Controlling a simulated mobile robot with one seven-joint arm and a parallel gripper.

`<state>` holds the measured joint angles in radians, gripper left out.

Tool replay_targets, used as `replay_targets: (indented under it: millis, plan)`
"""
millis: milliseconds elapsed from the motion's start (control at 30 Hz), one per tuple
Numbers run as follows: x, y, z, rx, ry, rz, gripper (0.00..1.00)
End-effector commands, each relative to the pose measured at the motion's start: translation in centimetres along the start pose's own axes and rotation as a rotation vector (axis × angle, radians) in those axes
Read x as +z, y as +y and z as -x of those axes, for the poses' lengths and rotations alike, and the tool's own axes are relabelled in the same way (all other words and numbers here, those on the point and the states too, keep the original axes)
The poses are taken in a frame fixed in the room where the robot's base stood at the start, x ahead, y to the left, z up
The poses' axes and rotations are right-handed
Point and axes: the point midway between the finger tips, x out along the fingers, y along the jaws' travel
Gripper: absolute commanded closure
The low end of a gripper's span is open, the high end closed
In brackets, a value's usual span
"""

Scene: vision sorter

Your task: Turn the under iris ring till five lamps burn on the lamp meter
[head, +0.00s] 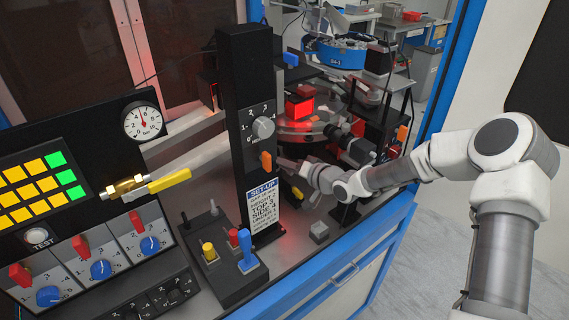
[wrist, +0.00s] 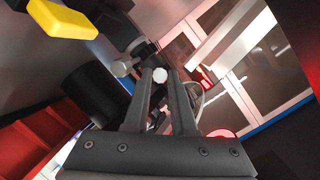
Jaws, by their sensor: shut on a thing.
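My gripper (head: 284,163) reaches in from the right, behind the black column (head: 240,75) and below the glass disc area. In the wrist view my gripper's two fingers (wrist: 160,84) are closed on a small white round knob (wrist: 160,75). The under iris ring itself cannot be clearly made out; the knob may be part of it. A panel of square lamps (head: 40,185) at the left shows several yellow and 3 green ones; I cannot tell whether it is the lamp meter. A set-up card (head: 264,207) is on the column's foot, its print too small to read fully.
A dial knob (head: 263,128) and orange lever (head: 265,161) are on the column. A yellow-handled valve (head: 160,183) and a box with a blue lever (head: 247,250) stand in front. A red-lit block (head: 299,107) and dark camera parts crowd the area around my gripper.

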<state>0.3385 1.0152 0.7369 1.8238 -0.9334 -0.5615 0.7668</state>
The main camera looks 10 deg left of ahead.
Motion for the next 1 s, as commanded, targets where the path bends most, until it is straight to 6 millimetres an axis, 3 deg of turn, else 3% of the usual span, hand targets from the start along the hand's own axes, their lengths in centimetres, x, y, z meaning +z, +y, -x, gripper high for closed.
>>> replay_targets:
  millis: [133,167,300,667,767,1000]
  plan:
    - [-0.1,-0.1,0.0,-0.003,0.002,0.002,1.00]
    - [-0.1,-0.1,0.0,-0.003,0.002,0.002,0.71]
    - [-0.1,-0.1,0.0,-0.002,0.002,0.001,0.46]
    - [-0.1,0.0,0.4,0.001,0.002,0.000,0.46]
    - [-0.1,0.1,1.4,0.001,0.003,0.001,0.46]
    - [-0.1,0.1,6.3,0.004,0.004,0.001,0.46]
